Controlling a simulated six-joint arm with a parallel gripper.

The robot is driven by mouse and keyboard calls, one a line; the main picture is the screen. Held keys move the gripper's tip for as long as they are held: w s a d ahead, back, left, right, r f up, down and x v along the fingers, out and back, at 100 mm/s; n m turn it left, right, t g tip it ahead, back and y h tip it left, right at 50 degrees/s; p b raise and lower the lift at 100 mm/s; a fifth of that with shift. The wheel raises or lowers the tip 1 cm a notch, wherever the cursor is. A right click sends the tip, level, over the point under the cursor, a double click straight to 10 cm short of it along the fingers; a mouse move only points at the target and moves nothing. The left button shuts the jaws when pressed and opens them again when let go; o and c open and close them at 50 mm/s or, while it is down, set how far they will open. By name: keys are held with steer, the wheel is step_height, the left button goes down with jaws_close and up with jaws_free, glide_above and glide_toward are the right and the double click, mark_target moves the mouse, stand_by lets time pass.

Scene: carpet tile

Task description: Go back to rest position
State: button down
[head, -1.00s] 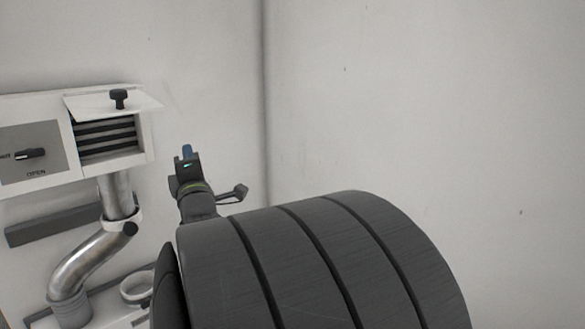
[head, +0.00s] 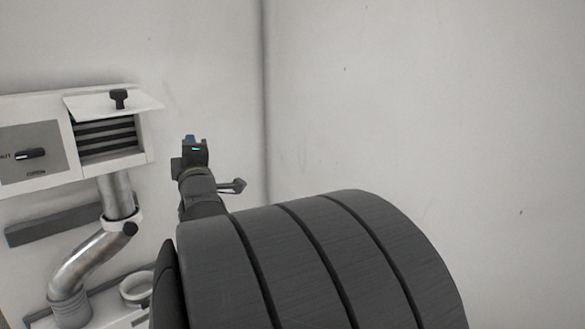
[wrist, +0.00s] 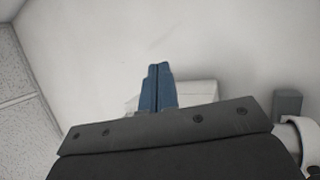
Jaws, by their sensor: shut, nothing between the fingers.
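A white box with a louvred vent (head: 107,140), a raised flap (head: 90,104) and a switch panel (head: 30,152) is on the left wall. A silver pipe (head: 88,268) curves below it. A wall corner (head: 263,100) stands behind. The right wall (head: 430,100) is bare.

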steer(key=w+r+m+g, duration=0.25)
steer(key=r+m, duration=0.45)
steer(key=r, duration=0.7)
steer(key=s+f+n+t, duration=0.1)
steer(key=s+f+n, duration=0.2)
steer(key=f+n, duration=0.35)
steer(key=s+f+n+t, duration=0.2)
steer(key=f+n, duration=0.2)
steer(key=f, duration=0.6)
steer(key=s+a+f+n+g+y, duration=0.1)
steer(key=s+f+n+y, duration=0.1)
steer(key=s+n+y, duration=0.6)
steer(key=s+a+f+n+g+y, duration=0.1)
steer(key=s+f+n, duration=0.1)
steer(key=s+n, duration=0.7)
steer(key=w+a+r+n+y, duration=0.1)
steer(key=w+a+r+n, duration=0.2)
steer(key=w+r, duration=0.3)
steer(key=shift+w+a+r, duration=0.25)
steer(key=shift+a+r, duration=0.3)
steer(key=shift+a, duration=0.1)
steer(key=shift+f+g, duration=0.1)
steer(key=shift+g, duration=0.15)
